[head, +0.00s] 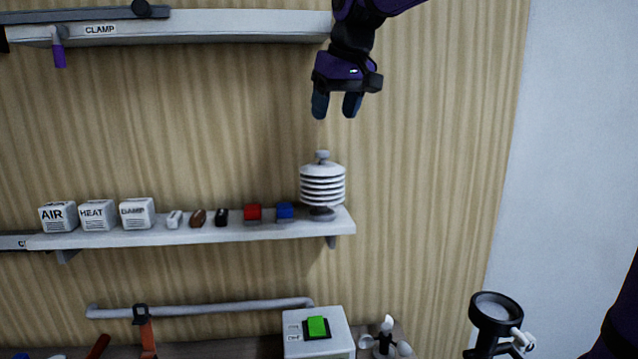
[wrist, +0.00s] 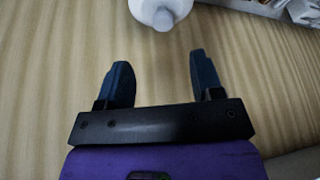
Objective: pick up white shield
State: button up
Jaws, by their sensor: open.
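The white shield (head: 322,187) is a stack of white louvred discs with a grey knob on top and a dark grey foot. It stands upright at the right end of the wall shelf in the head view. My gripper (head: 336,112) is open and empty above it, fingers pointing down, with a clear gap to the knob. In the wrist view my gripper's fingers (wrist: 160,80) are spread apart with nothing between them. The rounded white top with a grey knob at the upper edge there appears to be the shield (wrist: 162,12); the rest of it is out of frame.
An upper shelf (head: 200,26) is at left. The wall right of the shield is clear.

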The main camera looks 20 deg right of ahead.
aim_at(323, 151)
jog(key=x, duration=0.9)
jog(key=shift+s+a+f, duration=0.1)
jog(key=shift+a+f, duration=0.2)
jog(key=shift+f, duration=0.1)
grip_shut()
